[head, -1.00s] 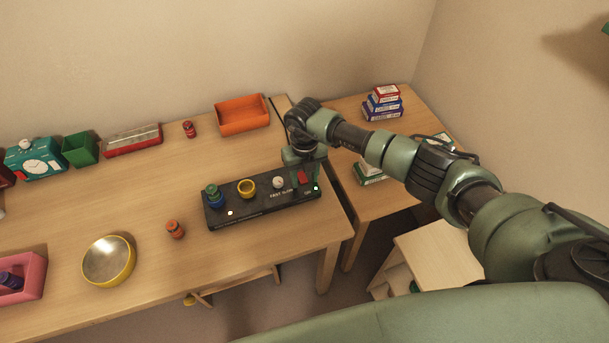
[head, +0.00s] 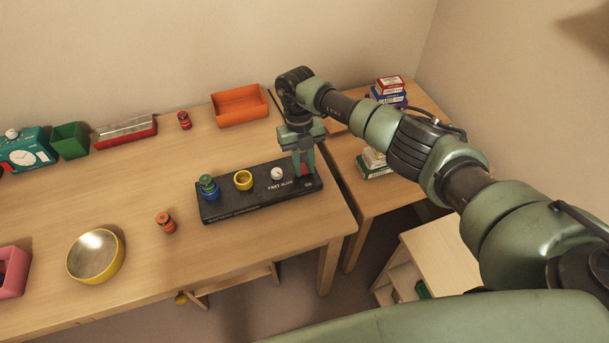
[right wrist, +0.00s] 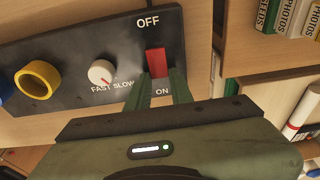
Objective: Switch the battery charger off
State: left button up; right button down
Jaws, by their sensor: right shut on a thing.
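The battery charger (head: 240,206) is a long black box at the right end of the desk. In the right wrist view its face (right wrist: 75,45) shows a white dial, "FAST SLOW", "OFF" and "ON". Its red switch (right wrist: 156,62) stands between the two labels, seemingly towards OFF. The switch also shows in the head view (head: 307,169), partly hidden by my fingers. My right gripper (head: 304,173) points down at the charger's right end. Its fingers (right wrist: 158,82) are shut on the switch from both sides. No lit lamp shows on the charger. My left gripper is out of view.
A blue and green piece (head: 209,187) and a yellow ring (head: 243,180) sit on the charger. An orange piece (head: 166,222) and a yellow bowl (head: 96,256) stand to the left. An orange tray (head: 239,106) lies behind. Stacked boxes (head: 389,92) stand on the right-hand table.

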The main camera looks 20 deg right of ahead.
jog(key=shift+w+f, duration=0.1)
jog(key=shift+f, duration=0.05)
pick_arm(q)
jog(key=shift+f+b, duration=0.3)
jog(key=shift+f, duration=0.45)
pick_arm(e)
jog(key=shift+r+g, duration=0.2)
jog(key=shift+g, duration=0.1)
jog(key=c, duration=1.2)
grip_release()
jog(key=shift+c, duration=0.2)
jog(key=shift+r, duration=0.1)
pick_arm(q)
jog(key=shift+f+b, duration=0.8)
pick_arm(e)
jog(key=v, duration=0.7)
jog(key=shift+r, duration=0.3)
